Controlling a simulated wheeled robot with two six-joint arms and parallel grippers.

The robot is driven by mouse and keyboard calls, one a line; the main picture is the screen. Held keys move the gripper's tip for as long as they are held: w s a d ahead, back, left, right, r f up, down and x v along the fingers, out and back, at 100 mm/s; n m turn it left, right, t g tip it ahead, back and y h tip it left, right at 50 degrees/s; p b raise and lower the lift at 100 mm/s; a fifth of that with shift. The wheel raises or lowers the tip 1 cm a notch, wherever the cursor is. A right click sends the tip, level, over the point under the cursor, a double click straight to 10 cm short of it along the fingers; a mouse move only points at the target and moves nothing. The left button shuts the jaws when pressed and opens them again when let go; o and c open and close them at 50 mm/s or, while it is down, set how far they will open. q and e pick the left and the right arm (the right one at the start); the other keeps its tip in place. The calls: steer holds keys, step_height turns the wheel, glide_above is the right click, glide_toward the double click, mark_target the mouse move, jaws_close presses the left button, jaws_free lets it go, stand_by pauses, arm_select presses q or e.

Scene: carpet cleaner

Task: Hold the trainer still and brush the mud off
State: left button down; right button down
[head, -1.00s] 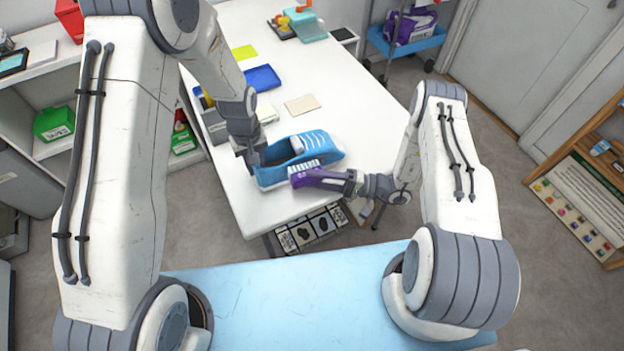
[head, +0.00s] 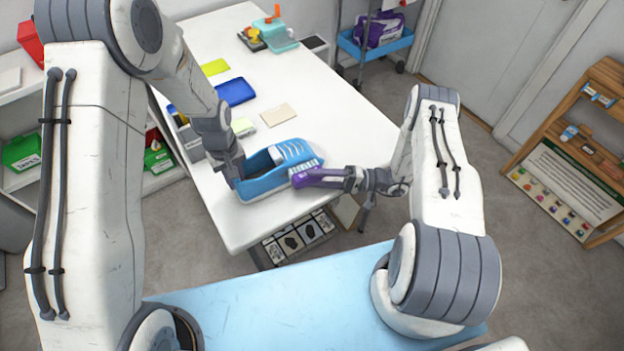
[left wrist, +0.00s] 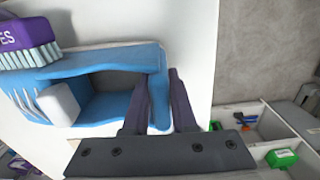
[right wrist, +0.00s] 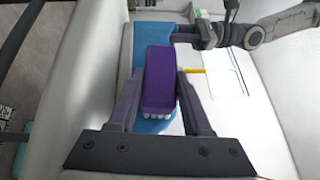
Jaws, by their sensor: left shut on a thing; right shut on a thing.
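The blue trainer (head: 262,183) lies on the white table near its front edge, its white laces toward the right. My left gripper (head: 236,172) is shut on the trainer's heel; the left wrist view shows the heel wall (left wrist: 158,95) between the fingers. My right gripper (head: 345,180) is shut on a purple brush (head: 312,178) with white bristles. The brush is at the trainer's near side by the toe, bristles against or very close to it; exact contact is hard to tell. The right wrist view shows the brush (right wrist: 158,75) between the fingers. No mud is clearly visible.
The white table (head: 340,130) has free room to the right of the trainer. Behind it lie a beige card (head: 278,115), a blue pad (head: 236,92) and a yellow sponge (head: 215,67). A teal container (head: 278,35) stands at the far end. A light blue surface (head: 270,310) lies in front.

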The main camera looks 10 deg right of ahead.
mark_target(296, 189)
arm_select(q)
steer(key=shift+s+f, duration=0.2)
steer(key=shift+s, duration=0.05)
arm_select(e)
steer(key=shift+w+d, duration=0.25)
steer(key=shift+d, duration=0.5)
steer(key=shift+w+d, duration=0.25)
steer(key=shift+d, duration=0.5)
steer(key=shift+s+a, duration=0.3)
steer(key=shift+a, duration=0.55)
steer(key=shift+s+a, duration=0.25)
steer(key=shift+a, duration=0.6)
steer(key=shift+s+a, duration=0.15)
steer(key=shift+a, duration=0.75)
steer(key=shift+s+a, duration=0.15)
steer(key=shift+a, duration=0.7)
steer(key=shift+s+a, duration=0.3)
steer(key=shift+a, duration=0.45)
steer(key=shift+s+a, duration=0.25)
steer(key=shift+a, duration=0.5)
steer(key=shift+s, duration=0.1)
steer(key=shift+s+d, duration=0.3)
steer(key=shift+s, duration=0.65)
steer(key=shift+s+d, duration=0.3)
steer(key=shift+s, duration=0.6)
steer(key=shift+s+d, duration=0.3)
steer(key=shift+s, duration=0.65)
